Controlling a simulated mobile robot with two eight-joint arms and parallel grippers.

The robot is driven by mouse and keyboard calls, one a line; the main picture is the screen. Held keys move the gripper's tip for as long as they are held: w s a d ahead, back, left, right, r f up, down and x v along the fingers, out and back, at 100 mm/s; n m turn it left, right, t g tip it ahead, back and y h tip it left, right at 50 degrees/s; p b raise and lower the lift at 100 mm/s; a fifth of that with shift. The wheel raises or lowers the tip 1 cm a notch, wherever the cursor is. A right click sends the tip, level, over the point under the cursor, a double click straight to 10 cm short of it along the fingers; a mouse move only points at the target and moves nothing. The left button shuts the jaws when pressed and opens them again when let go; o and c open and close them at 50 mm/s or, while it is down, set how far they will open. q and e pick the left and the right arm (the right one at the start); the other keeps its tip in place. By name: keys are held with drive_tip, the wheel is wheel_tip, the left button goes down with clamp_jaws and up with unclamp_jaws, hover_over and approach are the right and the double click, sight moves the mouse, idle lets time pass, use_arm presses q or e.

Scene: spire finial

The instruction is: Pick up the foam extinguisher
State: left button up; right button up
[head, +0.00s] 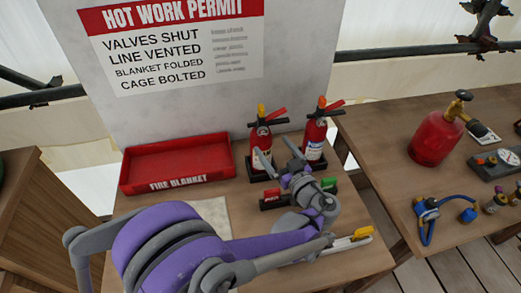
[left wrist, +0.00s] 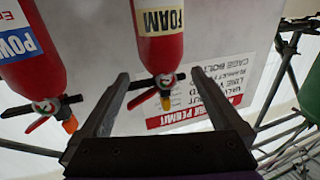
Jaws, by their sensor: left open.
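The foam extinguisher (head: 260,138), a red cylinder with a dark valve and an orange-yellow tip, stands upright on the left of two extinguishers at the back of the table. Its cream FOAM label shows in the left wrist view (left wrist: 162,45), which is upside down. My left gripper (head: 278,154) is open in front of it. In the left wrist view the extinguisher's upper part and valve appear between the open fingers (left wrist: 150,105), with no clear contact. My arm hides part of its lower body in the head view. My right gripper is not in view.
The powder extinguisher (head: 314,140) stands close on the right. A red fire blanket tray (head: 180,186) lies to the left, a sign board (head: 215,95) behind. A low dark holder with red and green pieces (head: 273,201) is in front. A red gas cylinder (head: 434,140) stands on the right table.

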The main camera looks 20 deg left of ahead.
sight(261, 132)
use_arm(q)
drive_tip(key=x, duration=0.7)
drive_tip(key=shift+w+a, duration=0.1)
drive_tip(key=shift+a, duration=0.3)
drive_tip(key=shift+c, duration=0.3)
drive_tip(key=shift+r, duration=0.1)
clamp_jaws()
